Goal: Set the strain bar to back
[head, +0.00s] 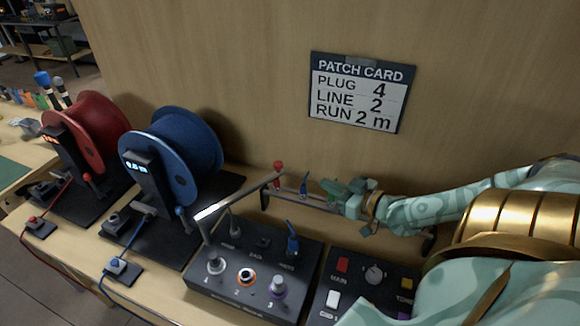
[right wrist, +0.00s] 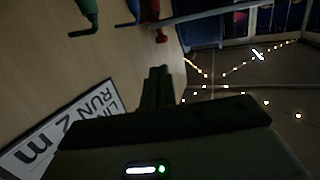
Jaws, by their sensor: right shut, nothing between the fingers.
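The strain bar appears to be the slim metal bar (head: 240,194) with a bright near end, slanting above the dark patch panel (head: 232,300). A post carries its near end at the panel's left side. Its far end lies close to a red plug (head: 278,167). A grey bar (right wrist: 210,12), probably the same one, shows at the top of the right wrist view. My right gripper (head: 345,195) is near the plug rack, right of the bar and apart from it. Its fingers (right wrist: 158,85) are shut and empty. My left gripper is not in view.
Red, blue (head: 304,187) and green plugs stand along the rack by my right gripper. A blue cable reel (head: 185,155) and a red reel (head: 98,135) stand left. A switch box (head: 345,290) stands right of the panel. A patch card (head: 358,92) hangs on the wall.

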